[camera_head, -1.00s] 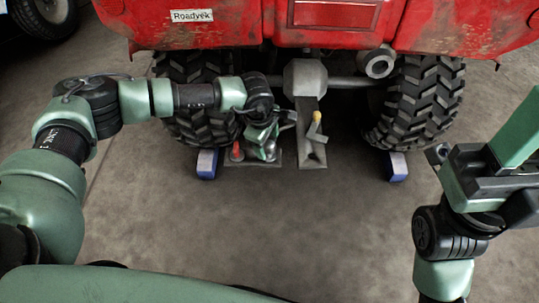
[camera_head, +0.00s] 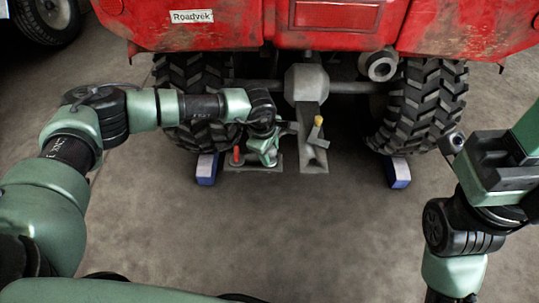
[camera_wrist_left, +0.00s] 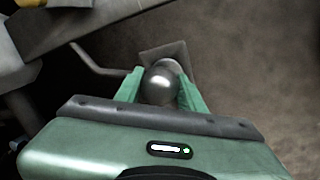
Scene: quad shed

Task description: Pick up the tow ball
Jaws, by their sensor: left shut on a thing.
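The tow ball (camera_wrist_left: 160,86) is a shiny grey metal ball in the left wrist view. My left gripper (camera_wrist_left: 163,90) is shut on it, with one green finger on each side. A flat grey plate (camera_wrist_left: 166,54) shows behind the ball; I cannot tell whether the ball touches it. In the head view my left gripper (camera_head: 265,152) is low behind the red vehicle, left of the hitch bar, and hides the ball. My right gripper (camera_head: 500,165) is at the right edge, partly cut off, away from the ball; its jaw opening is not clear.
The red vehicle (camera_head: 350,30) stands close above, with knobbly tyres (camera_head: 425,105) and blue chocks (camera_head: 398,170). A grey hitch bar (camera_head: 309,120) with a yellow-topped lever (camera_head: 318,122) is just right of my left gripper. A red-topped piece (camera_head: 237,154) is to its left. The near floor is clear.

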